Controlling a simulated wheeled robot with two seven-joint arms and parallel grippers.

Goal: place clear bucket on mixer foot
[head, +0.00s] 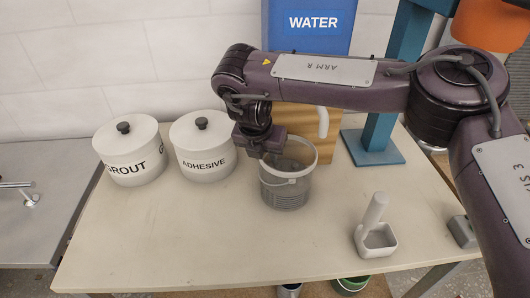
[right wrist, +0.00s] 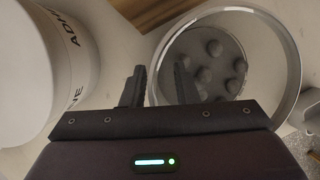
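The clear bucket (head: 287,190) stands upright on the table, its round rim also showing in the right wrist view (right wrist: 292,70). Dark round lumps show inside it. My right gripper (head: 264,154) is at the left side of the bucket's rim, pointing down. In the right wrist view its two fingers (right wrist: 160,85) are apart, with the near-left rim wall between them and a gap visible. The mixer foot (head: 373,148) is a flat blue plate under a blue column, behind and right of the bucket; it is bare in front of the column. My left gripper is out of view.
White GROUT (head: 130,160) and ADHESIVE (head: 203,155) pots stand left of the bucket. The blue WATER container (head: 312,45) on a wooden stand (head: 325,125) is behind it. A small white scoop (head: 376,240) lies front right. The table's front middle is clear.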

